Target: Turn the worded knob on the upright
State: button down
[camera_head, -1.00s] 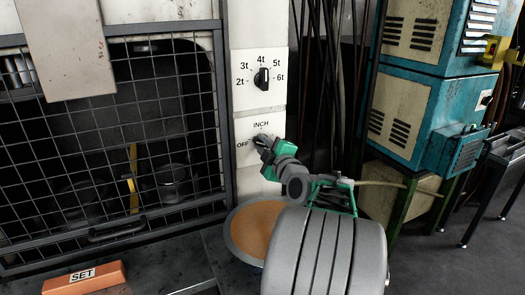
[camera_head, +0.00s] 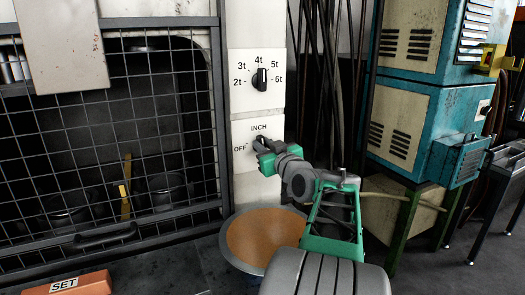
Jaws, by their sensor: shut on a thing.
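The worded knob (camera_head: 259,140) sits on the lower white plate of the pale upright (camera_head: 239,20). The word INCH shows above it and OFF to its left; the plate's right side is partly covered by my arm. My gripper (camera_head: 262,146), grey and green, reaches in from the lower right and is shut on this knob. The jaws hide most of the knob, so its exact pointing is hard to tell. Above it, a black numbered knob (camera_head: 261,79) has marks from 2t to 6t and points about straight up, at 4t.
A wire mesh guard (camera_head: 150,118) with a handle stands left of the upright. A round orange-topped stool (camera_head: 255,238) is below my arm. An orange SET block (camera_head: 88,285) lies at lower left. Teal and cream cabinets (camera_head: 405,100) stand at right, with dark rods between.

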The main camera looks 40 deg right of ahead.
jog(key=m, duration=0.3)
jog(key=shift+d+m, duration=0.2)
jog(key=shift+m, duration=0.2)
jog(key=shift+s+d+f+m+p, duration=0.15)
jog(key=shift+m+p, duration=0.65)
jog(key=shift+m, duration=1.35)
jog(key=shift+d+f+m+p, duration=0.15)
jog(key=shift+m+p, duration=0.6)
jog(key=shift+m, duration=1.45)
jog(key=shift+s+d+f+m+p, duration=0.15)
jog(key=shift+m+p, duration=0.65)
jog(key=shift+m, duration=1.35)
jog(key=shift+w, duration=0.1)
jog(key=c, duration=1.3)
grip_release()
